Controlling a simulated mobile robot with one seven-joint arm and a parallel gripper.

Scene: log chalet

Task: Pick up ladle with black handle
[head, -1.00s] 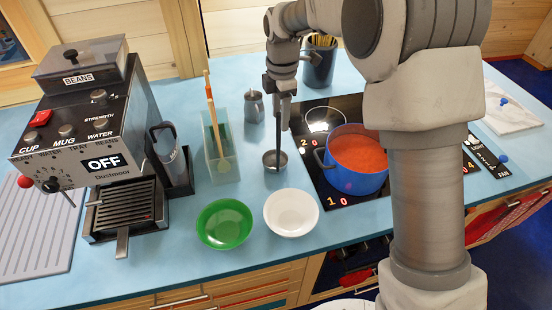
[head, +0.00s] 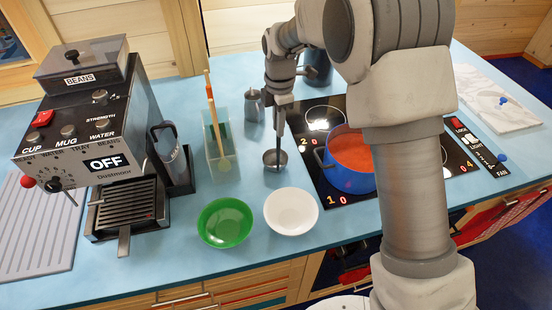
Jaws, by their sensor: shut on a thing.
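The ladle (head: 275,158) has a metal bowl and a dark upright handle. It hangs or stands at the left edge of the black stovetop, behind the white bowl. My gripper (head: 282,104) points down and is shut on the upper part of the ladle's handle. The fingertips are small and partly merge with the dark handle. Whether the ladle's bowl touches the counter I cannot tell.
A blue pot (head: 348,165) of orange-red soup stands on the stovetop, right of the ladle. A white bowl (head: 291,212) and a green bowl (head: 224,222) are in front. A clear container (head: 219,145) with wooden utensils stands left; a small metal jug (head: 254,105) is behind.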

